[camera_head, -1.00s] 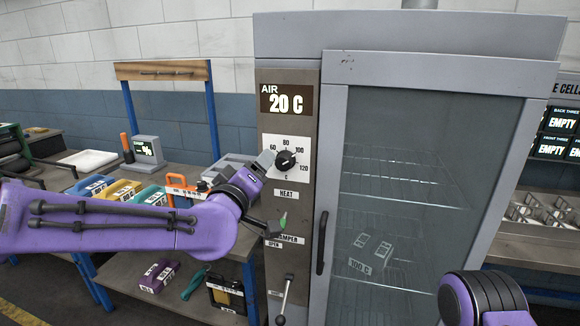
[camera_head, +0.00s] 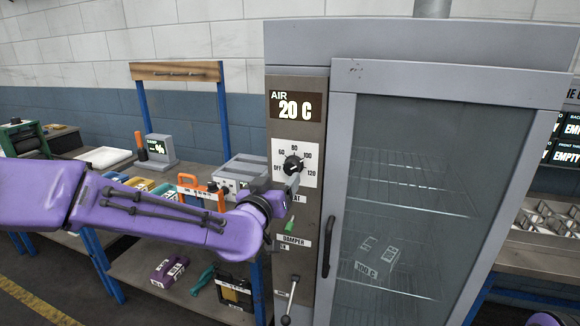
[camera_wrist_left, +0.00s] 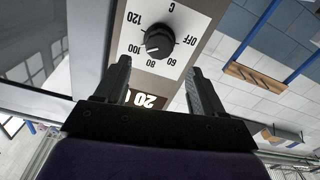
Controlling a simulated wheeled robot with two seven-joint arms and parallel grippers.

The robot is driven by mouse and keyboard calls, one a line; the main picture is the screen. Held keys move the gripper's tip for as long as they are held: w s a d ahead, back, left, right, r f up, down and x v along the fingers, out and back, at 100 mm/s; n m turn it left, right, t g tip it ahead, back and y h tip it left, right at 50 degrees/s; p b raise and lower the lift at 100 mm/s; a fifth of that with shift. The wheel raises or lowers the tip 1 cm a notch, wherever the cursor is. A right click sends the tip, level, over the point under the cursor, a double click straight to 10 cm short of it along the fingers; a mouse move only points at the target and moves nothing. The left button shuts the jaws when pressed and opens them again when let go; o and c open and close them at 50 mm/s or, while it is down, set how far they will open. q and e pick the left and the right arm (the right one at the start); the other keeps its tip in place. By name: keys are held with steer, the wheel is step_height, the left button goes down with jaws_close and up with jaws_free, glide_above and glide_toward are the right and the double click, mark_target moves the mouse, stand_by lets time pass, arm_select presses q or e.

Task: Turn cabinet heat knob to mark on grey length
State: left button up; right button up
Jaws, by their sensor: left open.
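The black heat knob (camera_head: 293,165) sits on a white dial plate (camera_head: 311,177) on the cabinet's left panel, marked OFF, 60, 80, 100 and 120. In the left wrist view the knob (camera_wrist_left: 159,41) appears upside down, its white pointer towards the 80 to 100 side. My left gripper (camera_head: 281,212) is open just below and in front of the dial, partly covering the HEAT label. In the wrist view its fingers (camera_wrist_left: 160,85) are spread, with the knob beyond their tips and apparently untouched. A grey length (camera_head: 377,255) lies behind the cabinet glass, with a label reading 100 C (camera_head: 366,269).
The air display (camera_head: 296,106) above the dial reads 20 C. The glass door (camera_head: 400,130) is shut, with a black handle (camera_head: 328,246). A damper lever (camera_head: 291,296) is below. A bench with an orange-handled item (camera_head: 201,188) and a grey box (camera_head: 240,170) stands left.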

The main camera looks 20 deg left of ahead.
mark_target(290, 168)
arm_select(q)
steer(key=w+p, duration=0.1)
steer(key=w, duration=0.6)
steer(key=shift+w+d+p, duration=0.2)
steer(key=shift+p, duration=0.2)
steer(key=c, duration=1.1)
steer(key=shift+o, duration=0.2)
steer(key=shift+f+n+b, duration=0.1)
steer(key=shift+n+b, duration=0.2)
steer(key=shift+n, duration=0.1)
